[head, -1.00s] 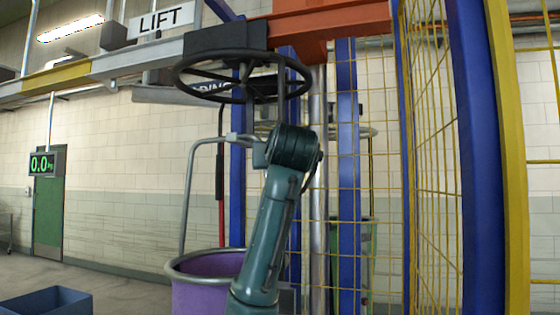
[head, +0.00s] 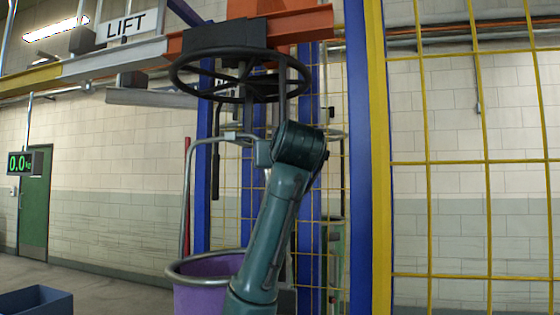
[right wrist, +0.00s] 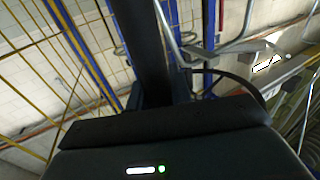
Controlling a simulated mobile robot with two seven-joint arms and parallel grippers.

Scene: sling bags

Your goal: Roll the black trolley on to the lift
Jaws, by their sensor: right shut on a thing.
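The black trolley (head: 222,38) is a dark block on the overhead rail, with a black spoked ring (head: 240,85) beneath it. It sits at the orange rail section (head: 290,28), with orange showing on both sides of it. A white LIFT sign (head: 130,25) hangs to the left. A grey tube frame (head: 187,190) with a purple bag (head: 205,290) is below the ring. My right gripper (head: 246,139) is shut on the top bar of this frame. In the right wrist view the jaws are mostly hidden by dark parts. My left gripper is out of view.
A blue post (head: 358,150) and yellow mesh fence (head: 485,160) stand on the right. The grey and yellow rail (head: 85,68) runs off to the left. A blue crate (head: 38,300) is on the floor at lower left, with open floor beyond.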

